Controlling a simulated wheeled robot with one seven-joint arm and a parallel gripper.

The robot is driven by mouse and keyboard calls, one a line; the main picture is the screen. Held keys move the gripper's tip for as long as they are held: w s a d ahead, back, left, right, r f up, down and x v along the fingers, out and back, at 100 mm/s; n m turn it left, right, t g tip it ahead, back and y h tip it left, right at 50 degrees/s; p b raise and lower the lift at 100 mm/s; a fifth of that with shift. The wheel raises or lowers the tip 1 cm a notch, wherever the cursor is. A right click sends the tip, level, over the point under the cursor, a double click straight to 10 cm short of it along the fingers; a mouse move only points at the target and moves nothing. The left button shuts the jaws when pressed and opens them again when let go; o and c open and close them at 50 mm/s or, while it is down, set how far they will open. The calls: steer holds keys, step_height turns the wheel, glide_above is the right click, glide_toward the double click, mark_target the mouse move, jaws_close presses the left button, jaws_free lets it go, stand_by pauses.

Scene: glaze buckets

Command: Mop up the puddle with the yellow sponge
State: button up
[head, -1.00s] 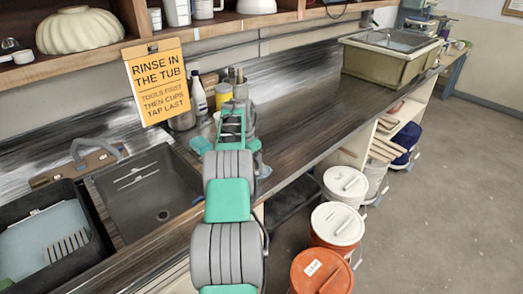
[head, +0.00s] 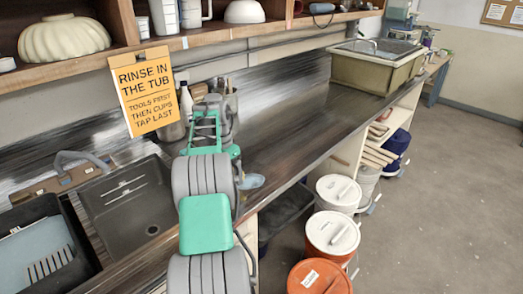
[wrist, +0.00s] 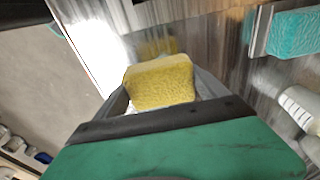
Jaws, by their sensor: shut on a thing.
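My gripper (wrist: 162,88) is shut on the yellow sponge (wrist: 160,82) in the wrist view, with one finger on each side of it. The sponge is above the dark counter, and I cannot tell whether it touches the surface. In the head view my arm reaches over the counter and hides the fingertips and sponge. A pale bluish patch (head: 252,181) lies on the counter just right of my arm and looks like the puddle. A bright white area (wrist: 95,45) left of the sponge in the wrist view may be glare or water.
A sink (head: 128,210), a black tub (head: 88,262) and an orange sign (head: 143,88) are left of my arm. Lidded buckets (head: 333,234) stand below the counter's front edge.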

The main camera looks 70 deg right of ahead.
steer(key=shift+r+p, duration=1.55)
steer(key=shift+r, duration=0.7)
